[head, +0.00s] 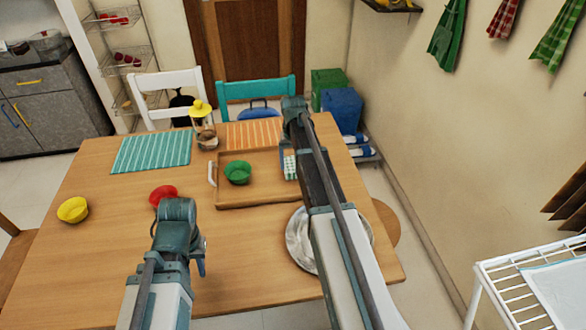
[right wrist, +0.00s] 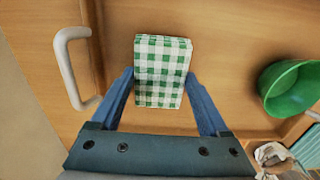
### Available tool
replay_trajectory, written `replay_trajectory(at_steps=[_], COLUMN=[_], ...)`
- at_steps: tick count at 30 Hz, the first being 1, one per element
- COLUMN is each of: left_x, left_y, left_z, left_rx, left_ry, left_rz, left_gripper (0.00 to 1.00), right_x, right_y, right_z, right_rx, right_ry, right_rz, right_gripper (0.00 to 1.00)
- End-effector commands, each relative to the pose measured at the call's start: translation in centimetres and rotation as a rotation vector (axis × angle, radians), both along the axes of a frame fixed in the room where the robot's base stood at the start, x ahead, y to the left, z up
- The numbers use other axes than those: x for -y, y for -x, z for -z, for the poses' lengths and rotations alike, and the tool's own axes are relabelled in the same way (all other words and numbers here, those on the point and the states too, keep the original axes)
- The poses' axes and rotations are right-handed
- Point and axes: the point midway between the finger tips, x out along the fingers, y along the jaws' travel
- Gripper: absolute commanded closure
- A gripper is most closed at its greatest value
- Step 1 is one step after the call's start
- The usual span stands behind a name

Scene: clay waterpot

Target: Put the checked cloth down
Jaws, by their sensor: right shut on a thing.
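The green-and-white checked cloth (right wrist: 162,72) is a folded block between the two blue fingers of my right gripper (right wrist: 159,76) in the right wrist view. The gripper is shut on it. In the head view the cloth (head: 290,168) shows partly behind my right arm, at the right side of the wooden tray (head: 262,203). I cannot tell whether the cloth touches the tray floor. My left gripper (head: 201,266) is low over the near left of the table, mostly hidden by its own arm; its jaws cannot be made out.
A green bowl (head: 237,172) stands in the tray, left of the cloth. A red bowl (head: 162,194), a yellow bowl (head: 73,210) and a yellow-lidded jar (head: 203,125) stand on the table (head: 100,265). A metal plate (head: 298,240) lies partly under my right arm.

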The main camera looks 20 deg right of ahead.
Motion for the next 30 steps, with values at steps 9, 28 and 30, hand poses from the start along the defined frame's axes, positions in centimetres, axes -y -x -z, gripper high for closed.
replay_trajectory(at_steps=[9, 28, 30], left_x=[0.0, 0.0, 0.0], left_y=[0.0, 0.0, 0.0], left_z=[0.6, 0.4, 0.0], left_rx=[0.0, 0.0, 0.0], left_ry=[0.0, 0.0, 0.0], left_rz=[0.0, 0.0, 0.0], left_gripper=[0.67, 0.67, 0.67], right_x=[0.0, 0.0, 0.0], right_y=[0.0, 0.0, 0.0], right_z=[0.6, 0.4, 0.0], right_rx=[0.0, 0.0, 0.0], right_ry=[0.0, 0.0, 0.0], right_rz=[0.0, 0.0, 0.0], right_gripper=[0.66, 0.0, 0.0])
